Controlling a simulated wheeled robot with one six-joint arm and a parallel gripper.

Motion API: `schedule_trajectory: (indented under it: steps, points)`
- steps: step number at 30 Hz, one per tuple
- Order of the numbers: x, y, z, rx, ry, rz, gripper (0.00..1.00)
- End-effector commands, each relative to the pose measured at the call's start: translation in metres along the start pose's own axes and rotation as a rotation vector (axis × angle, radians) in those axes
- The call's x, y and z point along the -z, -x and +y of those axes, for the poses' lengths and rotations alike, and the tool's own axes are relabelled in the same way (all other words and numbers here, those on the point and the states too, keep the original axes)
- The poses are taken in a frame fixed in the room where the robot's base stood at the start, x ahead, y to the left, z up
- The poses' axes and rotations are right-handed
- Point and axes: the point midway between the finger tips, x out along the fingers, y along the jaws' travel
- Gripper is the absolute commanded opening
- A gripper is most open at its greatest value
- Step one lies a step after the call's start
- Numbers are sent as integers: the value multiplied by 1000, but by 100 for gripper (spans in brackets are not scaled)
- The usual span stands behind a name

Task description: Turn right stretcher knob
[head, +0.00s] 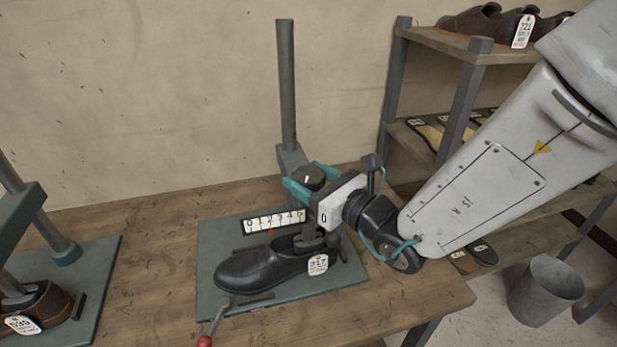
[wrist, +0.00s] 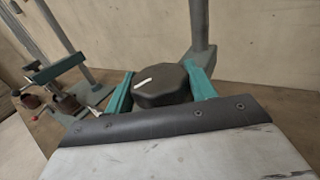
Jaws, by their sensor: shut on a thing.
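The right stretcher knob (head: 308,177) is a dark, many-sided knob with a white pointer line, above the black shoe (head: 262,266) on the right stretcher. My gripper (head: 305,183) has its teal fingers on either side of the knob and is shut on it. A scale plate (head: 273,222) with numbers and a small red mark stands below the knob. The shoe carries a white tag (head: 318,264).
A second stretcher (head: 22,222) with a brown shoe (head: 38,310) stands at the left. A red-tipped lever (head: 206,340) lies at the front of the right base plate. A shelf rack (head: 462,105) with shoes and a grey bucket (head: 545,290) are at the right.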

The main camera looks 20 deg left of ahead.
Motion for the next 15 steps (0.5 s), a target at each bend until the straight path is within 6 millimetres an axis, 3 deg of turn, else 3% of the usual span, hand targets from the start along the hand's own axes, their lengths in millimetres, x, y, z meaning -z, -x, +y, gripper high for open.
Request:
schedule_trajectory:
  steps: [15]
  points:
    - [0, 0, 0, 58, -1, 0, 32]
